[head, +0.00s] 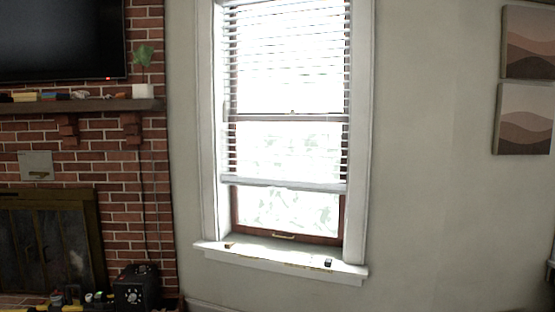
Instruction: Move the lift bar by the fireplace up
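The lift bar (283,184) is the white horizontal rail at the bottom of the window blind, in the head view at centre. It hangs part way down the window (286,130), above the lower sash rail and the sill. The slats (285,45) above it are spread apart and bright with daylight. The lower part of the pane shows below the bar. Neither of my grippers is in view.
A brick fireplace (142,200) with a wooden mantel (85,105) stands to the left. A dark box (135,289) sits low beside it. The white sill (285,260) juts out and holds small objects. The wall right of the window is clear below two pictures.

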